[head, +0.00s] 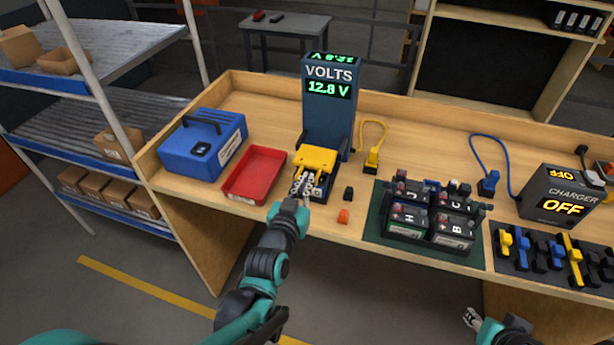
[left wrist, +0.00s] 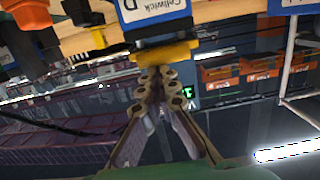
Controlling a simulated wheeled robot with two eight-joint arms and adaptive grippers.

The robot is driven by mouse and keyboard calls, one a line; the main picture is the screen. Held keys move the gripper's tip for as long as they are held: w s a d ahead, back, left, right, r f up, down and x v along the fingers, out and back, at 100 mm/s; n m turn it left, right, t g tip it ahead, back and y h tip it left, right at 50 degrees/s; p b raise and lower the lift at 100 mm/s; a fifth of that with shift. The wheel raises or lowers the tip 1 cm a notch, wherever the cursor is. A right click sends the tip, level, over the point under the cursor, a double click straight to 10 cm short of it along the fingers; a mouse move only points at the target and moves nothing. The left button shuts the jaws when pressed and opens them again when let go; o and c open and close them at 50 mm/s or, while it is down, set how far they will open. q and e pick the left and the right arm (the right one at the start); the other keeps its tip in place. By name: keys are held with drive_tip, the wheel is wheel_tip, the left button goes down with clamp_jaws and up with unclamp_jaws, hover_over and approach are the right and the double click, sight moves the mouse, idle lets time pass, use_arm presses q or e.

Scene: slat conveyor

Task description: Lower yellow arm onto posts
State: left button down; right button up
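The yellow arm (head: 316,158) lies across the front of the blue tester (head: 330,125), whose display reads 12.8 V. In the left wrist view a yellow bar (left wrist: 168,54) crosses beside a battery with a blue and white label (left wrist: 155,10). The battery is mostly hidden in the head view. My left gripper (head: 299,184) is at the near side of the yellow arm. Its fingertips (left wrist: 158,74) are close together, with nothing visible between them, at the bar's edge; contact is unclear. My right gripper (head: 471,317) is low at the bottom right, away from the bench.
A red tray (head: 256,173) and blue case (head: 203,143) are left of the tester. A yellow plug (head: 373,157), black block (head: 348,193) and orange block (head: 343,216) are right. Several batteries stand on a green mat (head: 374,222). The charger (head: 556,195) reads OFF.

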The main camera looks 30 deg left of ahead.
use_arm(q)
wheel_tip(320, 180, up, 10)
idle(0.8)
idle(0.4)
drive_tip(key=s+d+f+m+g+h, duration=0.1)
drive_tip(key=s+d+f+g, duration=0.3)
drive_tip(key=f, duration=0.4)
drive_tip(key=s+d+f+m+g+h, duration=0.1)
drive_tip(key=s+d+f+g+h, duration=0.2)
drive_tip(key=d+f, duration=0.4)
drive_tip(key=shift+s+f+m+g, duration=0.4)
drive_tip(key=shift+s+f+g, duration=0.15)
drive_tip(key=shift+s+g, duration=0.45)
drive_tip(key=shift+w, duration=0.1)
idle(1.1)
